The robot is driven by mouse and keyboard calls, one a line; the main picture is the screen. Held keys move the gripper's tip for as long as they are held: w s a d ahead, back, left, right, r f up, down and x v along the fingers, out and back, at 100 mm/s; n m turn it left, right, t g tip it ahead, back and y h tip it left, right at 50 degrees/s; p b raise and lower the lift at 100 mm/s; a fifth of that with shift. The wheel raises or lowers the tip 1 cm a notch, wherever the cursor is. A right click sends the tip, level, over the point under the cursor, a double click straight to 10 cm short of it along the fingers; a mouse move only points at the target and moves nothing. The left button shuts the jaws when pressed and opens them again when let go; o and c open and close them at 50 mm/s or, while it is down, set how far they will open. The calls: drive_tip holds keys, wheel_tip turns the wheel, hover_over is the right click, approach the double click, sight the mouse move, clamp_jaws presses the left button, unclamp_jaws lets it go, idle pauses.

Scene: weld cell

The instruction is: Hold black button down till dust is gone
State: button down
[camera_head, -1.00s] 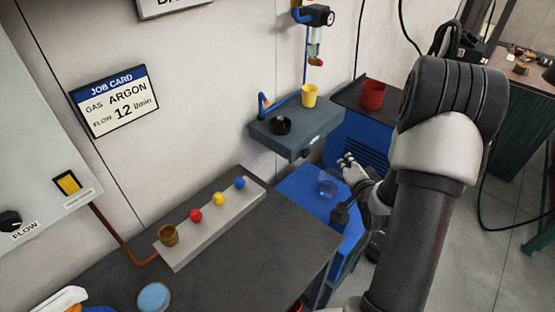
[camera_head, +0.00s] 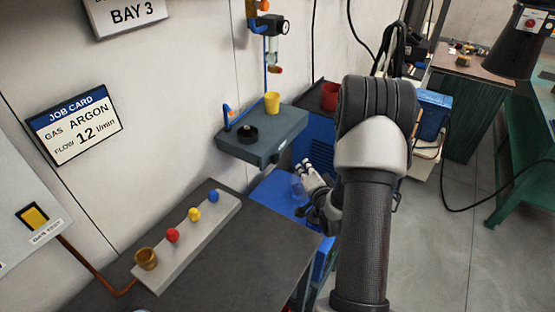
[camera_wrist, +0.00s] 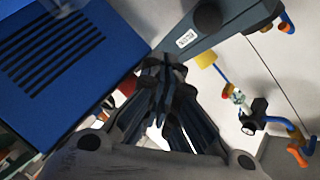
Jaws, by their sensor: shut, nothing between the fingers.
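A short black knob (camera_head: 274,159), possibly the black button, sticks out from the front of the grey wall unit (camera_head: 283,130). It seems to show in the wrist view (camera_wrist: 207,17), beyond my fingers. A black round piece (camera_head: 247,133) with a hollow top sits on the unit; I cannot tell whether it is a button. My gripper (camera_head: 306,166) is shut and empty, just below and right of the unit, apart from the knob. In the wrist view its fingertips (camera_wrist: 165,65) are together, pointing toward the unit's labelled face. I cannot make out any dust.
A yellow cup (camera_head: 272,103) stands on the unit, with a gas regulator (camera_head: 269,26) above. A red cup (camera_head: 330,96) is behind, by a blue machine (camera_wrist: 55,55). A strip with coloured knobs (camera_head: 205,228) lies on the dark bench (camera_head: 262,240). Open floor lies right.

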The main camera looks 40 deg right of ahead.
drive_tip(key=shift+w+a, duration=0.35)
drive_tip(key=shift+w, duration=0.45)
drive_tip(key=shift+w+a, duration=0.3)
drive_tip(key=shift+w, duration=0.55)
drive_tip(key=shift+w+a, duration=0.35)
drive_tip(key=shift+w, duration=0.45)
drive_tip(key=shift+w+b, duration=0.1)
drive_tip(key=shift+b, duration=0.2)
drive_tip(key=shift+w+a, duration=0.2)
drive_tip(key=shift+w, duration=0.1)
drive_tip(key=shift+w+a+b, duration=0.2)
drive_tip(key=shift+w+b, duration=0.2)
drive_tip(key=shift+w, duration=0.15)
idle(2.0)
drive_tip(key=shift+s, duration=0.1)
drive_tip(key=shift+s+d, duration=0.4)
drive_tip(key=shift+s, duration=0.45)
drive_tip(key=shift+s+d+b, duration=0.2)
drive_tip(key=shift+s+d, duration=0.1)
drive_tip(key=shift+s, duration=0.45)
drive_tip(key=shift+s+d+b, duration=0.25)
drive_tip(key=shift+s+d, duration=0.1)
drive_tip(key=shift+s, duration=0.45)
drive_tip(key=shift+s+d+b, duration=0.2)
drive_tip(key=shift+s+d, duration=0.1)
drive_tip(key=shift+s, duration=0.45)
